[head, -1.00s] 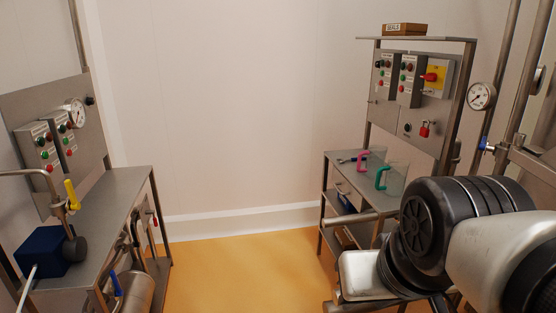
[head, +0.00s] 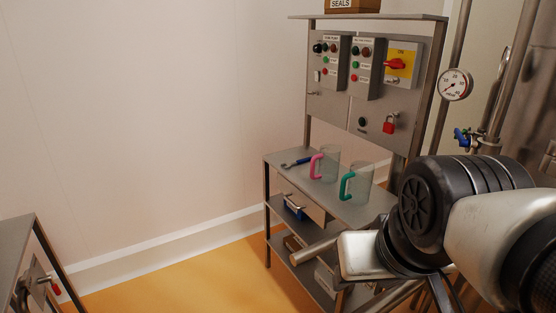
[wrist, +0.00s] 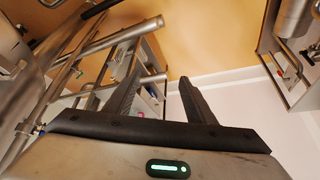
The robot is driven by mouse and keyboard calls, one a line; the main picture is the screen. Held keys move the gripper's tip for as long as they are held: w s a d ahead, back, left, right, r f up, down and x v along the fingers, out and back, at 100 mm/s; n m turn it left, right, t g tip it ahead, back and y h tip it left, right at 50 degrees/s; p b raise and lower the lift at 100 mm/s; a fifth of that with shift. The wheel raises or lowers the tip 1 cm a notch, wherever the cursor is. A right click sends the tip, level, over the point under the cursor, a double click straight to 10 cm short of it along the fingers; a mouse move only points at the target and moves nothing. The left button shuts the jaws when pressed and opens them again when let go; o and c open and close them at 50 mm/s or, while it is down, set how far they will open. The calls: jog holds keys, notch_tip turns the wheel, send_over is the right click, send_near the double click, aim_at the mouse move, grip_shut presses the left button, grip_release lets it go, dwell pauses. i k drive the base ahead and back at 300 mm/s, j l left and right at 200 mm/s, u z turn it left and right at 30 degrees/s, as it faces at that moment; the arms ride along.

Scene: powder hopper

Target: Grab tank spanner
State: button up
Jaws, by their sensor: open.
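A spanner with a blue part (head: 296,163) lies flat on the back left of the steel bench top (head: 284,155) in the head view. It lies just left of a clear jug with a pink handle (head: 331,158); I cannot tell whether they touch. A second clear jug with a green handle (head: 361,182) stands nearer the front. My gripper (wrist: 160,75) is open and empty in the wrist view, its two dark fingers spread apart. It is away from the spanner, and I cannot make out the spanner in the wrist view.
A control panel (head: 341,106) with a red padlock (head: 390,123) rises behind the bench. A drawer and lower shelves sit under the top. Pipes and a pressure gauge (head: 456,85) stand at the right. The orange floor (head: 205,275) left of the bench is clear. Another bench edge shows at lower left.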

aim_at(288, 165)
jog(key=i+j+z, duration=0.15)
jog(key=z, duration=0.3)
jog(key=i+j+z, duration=0.2)
jog(key=z, duration=0.25)
jog(key=i+j+z, duration=0.15)
jog(key=z, duration=0.35)
jog(key=i+j+z, duration=0.2)
jog(key=j, duration=0.4)
jog(key=j+z, duration=0.25)
jog(key=j, duration=0.35)
jog(key=i+j+z, duration=0.1)
jog(key=j, duration=1.05)
jog(key=i+j, duration=0.1)
jog(key=j, duration=1.2)
jog(key=i+j+z, duration=0.1)
jog(key=j, duration=0.5)
jog(key=i, duration=0.05)
